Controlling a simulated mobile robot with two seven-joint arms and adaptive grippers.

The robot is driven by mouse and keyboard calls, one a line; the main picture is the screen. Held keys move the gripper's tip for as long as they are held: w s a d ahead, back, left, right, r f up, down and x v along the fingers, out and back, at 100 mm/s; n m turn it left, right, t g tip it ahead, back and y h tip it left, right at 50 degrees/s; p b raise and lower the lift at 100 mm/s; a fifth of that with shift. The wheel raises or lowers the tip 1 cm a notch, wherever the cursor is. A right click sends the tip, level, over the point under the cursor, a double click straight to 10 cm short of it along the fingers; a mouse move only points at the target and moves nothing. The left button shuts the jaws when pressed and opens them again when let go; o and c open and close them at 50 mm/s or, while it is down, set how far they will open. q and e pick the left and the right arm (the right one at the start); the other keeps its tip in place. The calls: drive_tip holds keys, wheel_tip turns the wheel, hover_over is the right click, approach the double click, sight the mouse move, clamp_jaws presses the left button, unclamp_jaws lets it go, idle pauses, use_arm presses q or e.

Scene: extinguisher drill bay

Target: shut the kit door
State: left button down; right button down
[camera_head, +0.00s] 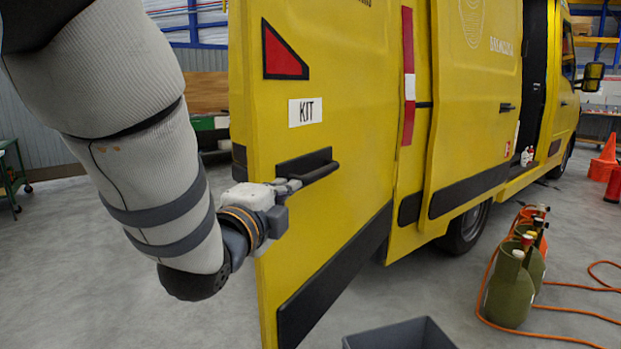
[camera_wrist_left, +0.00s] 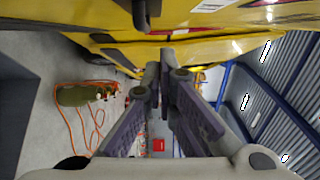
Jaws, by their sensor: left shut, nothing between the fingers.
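The kit door (camera_head: 345,110) is a tall yellow van door with a KIT label (camera_head: 305,111) and a red triangle. It stands out at an angle from the van's side, so it looks open. Its black bar handle (camera_head: 321,172) sits on a dark plate. My left gripper (camera_head: 292,185) is shut and empty at the near end of the handle; whether it touches cannot be told. My right gripper is not in view.
The yellow van (camera_head: 470,100) extends back to the right. Green cylinders (camera_head: 510,290) with an orange hose (camera_head: 560,336) stand on the floor at right. A grey bin (camera_head: 400,336) is at the bottom. Orange cones (camera_head: 604,158) are far right.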

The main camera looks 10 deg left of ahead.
sight(285, 173)
use_arm(q)
drive_tip(key=w+a, duration=0.1)
drive_tip(key=w, duration=0.2)
drive_tip(key=w+a, duration=0.1)
drive_tip(key=w, duration=0.3)
drive_tip(key=w+a, duration=0.1)
drive_tip(key=w, duration=0.3)
drive_tip(key=shift+a+f, duration=0.2)
drive_tip(key=shift+f, duration=0.05)
